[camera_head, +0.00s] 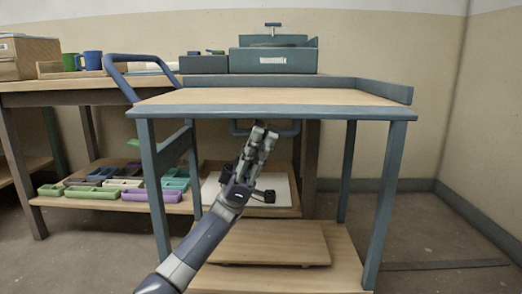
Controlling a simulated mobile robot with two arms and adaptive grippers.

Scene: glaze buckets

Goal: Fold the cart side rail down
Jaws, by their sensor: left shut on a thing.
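The cart (172,99) stands in front of me, with a wooden top and a blue-grey frame. Low blue-grey edges stand up along the back (310,81) and right side of its top. On the near side, a blue U-shaped bar (290,131), seemingly the side rail's, hangs just below the front edge. My left gripper (262,132) reaches up from below and is shut on this bar. Its fingers hide the middle of the bar. The near edge of the top has no raised rail above it. My right gripper is not in view.
A blue push handle (116,68) rises at the cart's left end. The cart's lower shelf (345,270) holds a wooden board. Behind stand a workbench (50,86) with mugs and blue-grey boxes, and a low shelf of colored trays. Floor at right is mostly clear.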

